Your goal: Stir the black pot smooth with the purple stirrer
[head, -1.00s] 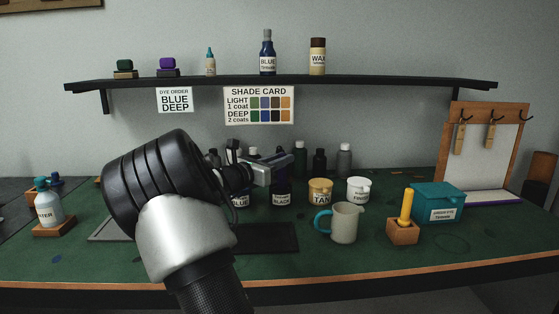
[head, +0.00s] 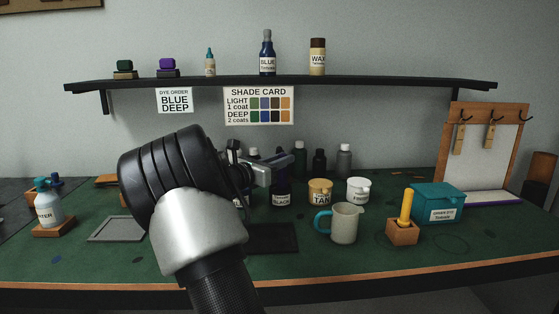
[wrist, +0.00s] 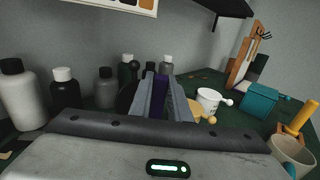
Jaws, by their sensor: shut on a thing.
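The black pot (head: 281,198), labelled BLACK, stands on the green bench just below my gripper (head: 280,170). In the wrist view, the purple stirrer (wrist: 160,92) is upright between the two grey fingers of my gripper (wrist: 158,84), which is shut on it. My gripper is above the black pot in the head view. Whether the stirrer's lower end is inside the pot cannot be told, as the gripper and its fingers hide it. The pot's inside is not visible.
The tan pot (head: 320,191) and a white pot (head: 358,190) stand right of the black pot. A cream jug (head: 344,223) is in front. Several bottles (head: 319,162) stand behind. A dark tray (head: 272,238) lies in front. A shelf (head: 350,83) runs above.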

